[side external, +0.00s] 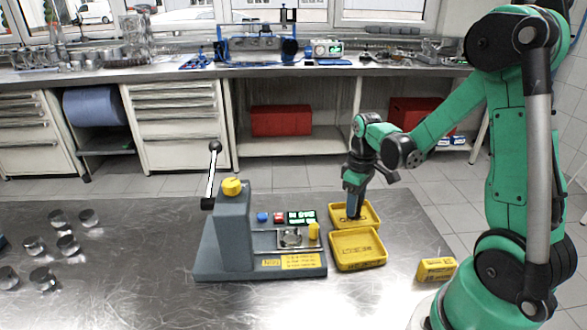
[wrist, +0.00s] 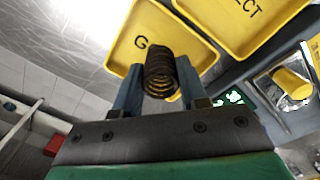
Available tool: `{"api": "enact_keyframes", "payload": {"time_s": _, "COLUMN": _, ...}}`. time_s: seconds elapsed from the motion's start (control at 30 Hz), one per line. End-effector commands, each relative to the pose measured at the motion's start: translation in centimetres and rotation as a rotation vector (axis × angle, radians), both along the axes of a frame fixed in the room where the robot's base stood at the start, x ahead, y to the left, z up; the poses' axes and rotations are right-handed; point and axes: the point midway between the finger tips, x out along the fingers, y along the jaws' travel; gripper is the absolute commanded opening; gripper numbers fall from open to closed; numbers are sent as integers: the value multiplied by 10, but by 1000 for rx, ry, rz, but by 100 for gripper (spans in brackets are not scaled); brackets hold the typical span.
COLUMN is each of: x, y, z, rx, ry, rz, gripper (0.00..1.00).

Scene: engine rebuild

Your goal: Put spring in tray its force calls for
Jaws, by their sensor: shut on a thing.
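My gripper (side external: 354,212) points down into or just over the far yellow tray (side external: 374,209). In the wrist view my gripper (wrist: 158,82) is shut on a dark coil spring (wrist: 159,68), held between its two fingers. Behind the spring is the yellow tray marked with a "G" (wrist: 122,52); the rest of its word is hidden. A second yellow tray, with lettering ending in "ECT" (wrist: 262,38), lies beside it. The near yellow tray (side external: 357,262) looks empty in the side view. I cannot tell whether the spring touches the tray floor.
A grey spring tester (side external: 236,235) with a black-knobbed lever (side external: 212,172) stands left of the trays. Its green display (side external: 301,217) is too small to read. A yellow box (side external: 436,269) lies at right. Several metal cylinders (side external: 68,244) stand at left.

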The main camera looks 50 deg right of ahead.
Motion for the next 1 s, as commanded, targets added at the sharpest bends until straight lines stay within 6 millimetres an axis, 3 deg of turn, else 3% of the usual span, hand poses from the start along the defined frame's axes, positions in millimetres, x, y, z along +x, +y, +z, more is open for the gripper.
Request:
{"api": "enact_keyframes", "payload": {"time_s": 0.43, "x": 0, "y": 0, "z": -8, "rx": 0, "ry": 0, "rz": 0, "gripper": 0}}
{"api": "enact_keyframes", "payload": {"time_s": 0.47, "x": 0, "y": 0, "z": -7, "rx": 0, "ry": 0, "rz": 0, "gripper": 46}}
{"api": "enact_keyframes", "payload": {"time_s": 0.53, "x": 0, "y": 0, "z": -7, "rx": 0, "ry": 0, "rz": 0, "gripper": 65}}
{"api": "enact_keyframes", "payload": {"time_s": 1.0, "x": 0, "y": 0, "z": 2, "rx": 0, "ry": 0, "rz": 0, "gripper": 69}}
